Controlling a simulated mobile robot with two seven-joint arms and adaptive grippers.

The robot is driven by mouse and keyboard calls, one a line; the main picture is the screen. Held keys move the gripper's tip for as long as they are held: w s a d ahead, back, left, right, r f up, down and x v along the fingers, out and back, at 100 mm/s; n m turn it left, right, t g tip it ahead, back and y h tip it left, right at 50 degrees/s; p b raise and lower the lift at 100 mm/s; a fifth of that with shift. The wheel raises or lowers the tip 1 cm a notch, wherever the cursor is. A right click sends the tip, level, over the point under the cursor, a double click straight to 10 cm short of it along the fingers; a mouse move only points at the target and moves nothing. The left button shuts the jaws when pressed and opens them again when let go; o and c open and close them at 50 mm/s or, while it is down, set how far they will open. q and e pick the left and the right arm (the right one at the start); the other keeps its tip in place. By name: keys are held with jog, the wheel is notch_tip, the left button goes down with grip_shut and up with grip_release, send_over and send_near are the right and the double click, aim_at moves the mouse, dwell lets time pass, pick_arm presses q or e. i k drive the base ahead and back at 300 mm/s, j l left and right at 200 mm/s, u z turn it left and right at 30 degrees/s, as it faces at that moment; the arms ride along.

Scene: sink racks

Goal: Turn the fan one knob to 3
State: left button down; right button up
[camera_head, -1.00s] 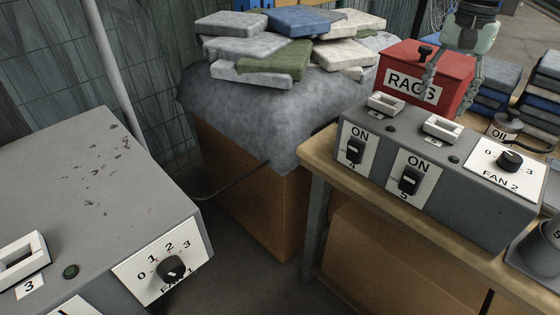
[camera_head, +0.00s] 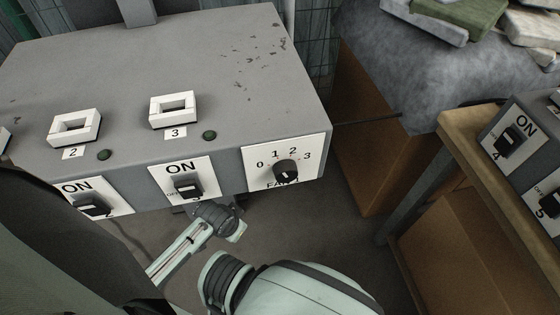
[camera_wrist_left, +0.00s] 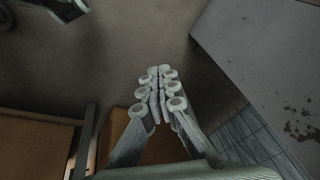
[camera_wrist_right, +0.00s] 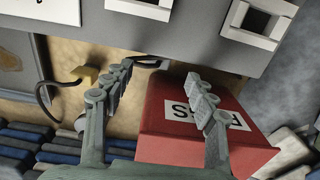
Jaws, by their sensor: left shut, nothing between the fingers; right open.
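The fan one knob (camera_head: 285,170) is a black knob on a white plate (camera_head: 257,177) marked 0 to 3, at the right end of the near grey box (camera_head: 222,66). I cannot tell which number it points to. My left arm shows below the box in the head view, but its fingertips are not clear there. In the left wrist view my left gripper (camera_wrist_left: 158,88) is shut and empty, over the floor beside the grey box (camera_wrist_left: 285,85). My right gripper (camera_wrist_right: 158,86) is open and empty above the red RAGS box (camera_wrist_right: 185,135).
ON switches 2 (camera_head: 92,204) and 3 (camera_head: 187,187) sit left of the knob on the same front face. A wooden bench (camera_head: 450,135) with a second switch box (camera_head: 525,150) stands at the right. Floor is open between them.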

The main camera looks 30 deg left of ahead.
aim_at(286, 170)
jog(key=k+l+z, duration=0.25)
jog(key=k+l, duration=1.2)
